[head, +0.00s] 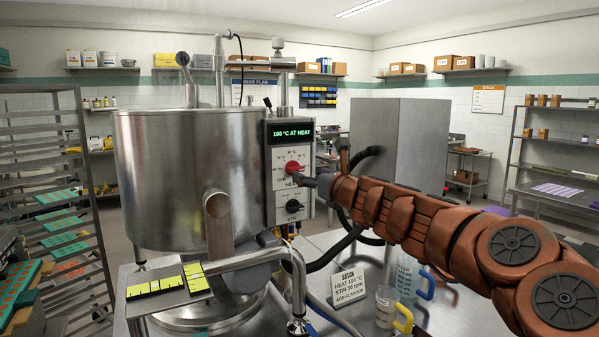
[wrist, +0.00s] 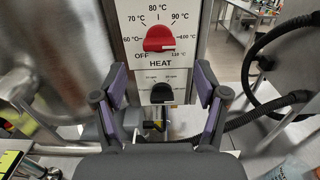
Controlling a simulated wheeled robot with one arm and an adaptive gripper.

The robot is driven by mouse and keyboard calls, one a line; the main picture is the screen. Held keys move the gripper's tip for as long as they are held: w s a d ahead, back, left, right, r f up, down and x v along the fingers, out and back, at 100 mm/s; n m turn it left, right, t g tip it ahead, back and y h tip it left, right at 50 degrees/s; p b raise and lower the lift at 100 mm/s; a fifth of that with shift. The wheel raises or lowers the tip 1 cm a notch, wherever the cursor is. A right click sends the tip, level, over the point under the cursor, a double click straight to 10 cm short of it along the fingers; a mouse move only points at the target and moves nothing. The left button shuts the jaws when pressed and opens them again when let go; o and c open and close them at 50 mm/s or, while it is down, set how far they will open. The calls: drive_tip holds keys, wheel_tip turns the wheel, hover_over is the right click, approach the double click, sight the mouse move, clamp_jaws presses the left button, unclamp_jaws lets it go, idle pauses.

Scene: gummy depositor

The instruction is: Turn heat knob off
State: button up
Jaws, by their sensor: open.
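The red heat knob (head: 292,168) is on the front of the control panel (head: 290,150) fixed to the kettle's right side. In the wrist view the red heat knob (wrist: 159,38) sits above the word HEAT, in a dial marked OFF at lower left and 60 to 110 °C around it. A small white mark shows at its lower right. The display (head: 292,133) reads 100 °C AT HEAT. My gripper (wrist: 160,85) is open and empty, its fingers spread below and to both sides of the knob. In the head view my gripper (head: 318,184) is close to the panel, right of the knob.
A black STIR knob (wrist: 161,93) is below the heat knob, between my fingers in the picture. The steel kettle (head: 190,175) stands left. Black hoses (head: 350,240) curve right of the panel. A batch card (head: 348,283) and jugs (head: 388,308) stand on the steel table.

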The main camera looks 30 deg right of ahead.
sight(298, 170)
drive_tip(key=shift+w+d+p, duration=0.15)
drive_tip(key=shift+w, duration=1.55)
drive_tip(key=shift+w+d+p, duration=0.1)
drive_tip(key=shift+w+p, duration=0.05)
drive_tip(key=shift+w, duration=1.5)
drive_tip(key=shift+c, duration=0.4)
drive_tip(key=c, duration=1.1)
